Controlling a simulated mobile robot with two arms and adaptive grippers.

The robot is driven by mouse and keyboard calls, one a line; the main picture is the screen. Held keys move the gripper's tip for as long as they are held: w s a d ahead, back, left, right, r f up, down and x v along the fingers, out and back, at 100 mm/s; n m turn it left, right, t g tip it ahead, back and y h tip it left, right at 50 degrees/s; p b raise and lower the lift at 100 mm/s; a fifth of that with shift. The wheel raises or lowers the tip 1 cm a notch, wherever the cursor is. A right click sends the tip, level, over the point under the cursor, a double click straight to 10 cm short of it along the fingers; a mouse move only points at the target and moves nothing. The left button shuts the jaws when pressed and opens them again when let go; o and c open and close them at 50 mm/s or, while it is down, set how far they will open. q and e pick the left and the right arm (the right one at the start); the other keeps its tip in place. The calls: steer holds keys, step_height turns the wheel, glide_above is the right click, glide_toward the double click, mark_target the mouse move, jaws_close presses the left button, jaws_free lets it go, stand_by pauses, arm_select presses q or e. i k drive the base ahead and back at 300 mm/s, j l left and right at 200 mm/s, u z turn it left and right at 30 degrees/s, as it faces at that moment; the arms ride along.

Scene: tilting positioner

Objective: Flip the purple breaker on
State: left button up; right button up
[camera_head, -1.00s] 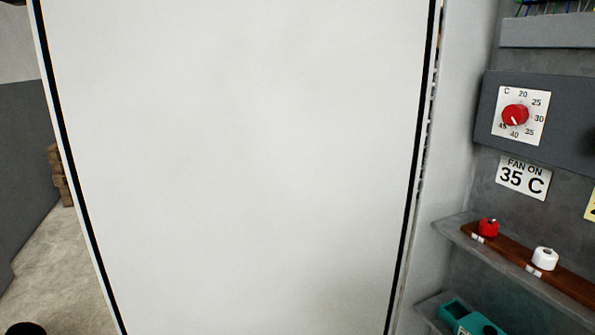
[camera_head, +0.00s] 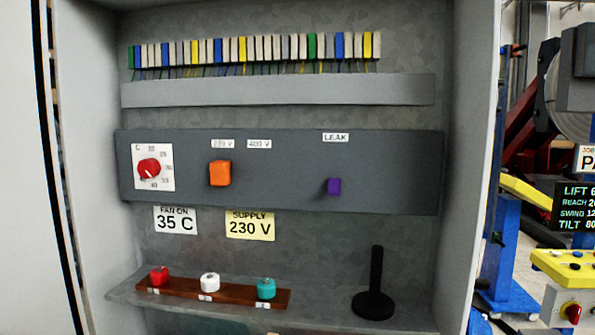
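The purple breaker (camera_head: 334,186) is a small block on the right part of a dark grey panel (camera_head: 285,190) inside an open cabinet. A white label reading LEAK (camera_head: 336,137) sits above it. I cannot tell from its shape whether it is on or off. Neither of my grippers shows in the head view.
Left of it are an orange switch (camera_head: 220,173) and a red dial (camera_head: 149,169). Below, a shelf (camera_head: 330,312) holds a wooden strip with red, white and teal knobs, and a black stand (camera_head: 374,290). The white door (camera_head: 25,200) stands open at left. Blue and yellow equipment (camera_head: 565,270) is at right.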

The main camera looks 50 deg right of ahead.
mark_target(333, 184)
steer(key=z, duration=1.5)
